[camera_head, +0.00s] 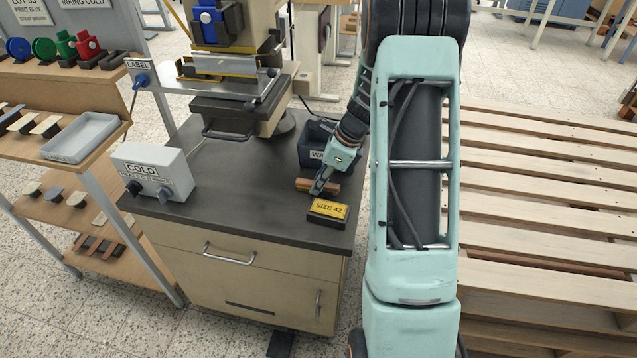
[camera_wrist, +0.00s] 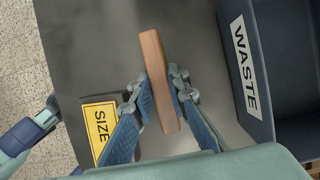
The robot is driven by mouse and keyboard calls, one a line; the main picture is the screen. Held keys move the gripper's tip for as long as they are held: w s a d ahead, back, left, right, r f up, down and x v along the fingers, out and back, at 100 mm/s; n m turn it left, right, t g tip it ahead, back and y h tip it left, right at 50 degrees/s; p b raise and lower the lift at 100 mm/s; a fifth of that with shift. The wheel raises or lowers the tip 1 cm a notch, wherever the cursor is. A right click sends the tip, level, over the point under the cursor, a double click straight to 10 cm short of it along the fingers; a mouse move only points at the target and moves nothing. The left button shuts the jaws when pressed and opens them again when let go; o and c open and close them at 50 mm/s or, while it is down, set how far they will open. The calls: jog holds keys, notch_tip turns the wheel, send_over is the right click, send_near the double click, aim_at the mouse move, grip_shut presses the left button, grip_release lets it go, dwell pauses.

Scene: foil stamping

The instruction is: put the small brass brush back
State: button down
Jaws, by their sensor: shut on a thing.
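The small brush (camera_head: 302,184) shows as a narrow brown wooden bar at the right of the dark bench top. No brass or bristles show; its underside is hidden. My gripper (camera_head: 321,187) reaches down over it and is shut across its middle. In the wrist view the bar (camera_wrist: 153,55) stands lengthwise between the two blue finger pads of my gripper (camera_wrist: 160,95), one on each side. I cannot tell whether it touches the bench top or is just above it.
A dark waste bin (camera_head: 315,150) stands close behind the brush. A black and yellow SIZE 42 block (camera_head: 328,211) lies just in front. The COLD control box (camera_head: 152,172) is at left. Brown pieces lie on the rack's lower shelf (camera_head: 98,246). The bench middle is clear.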

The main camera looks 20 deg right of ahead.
jog(key=shift+f, duration=0.15)
jog(key=c, duration=1.9)
grip_release()
jog(key=p+v, duration=0.1)
jog(key=v, duration=1.1)
jog(key=shift+p, duration=0.4)
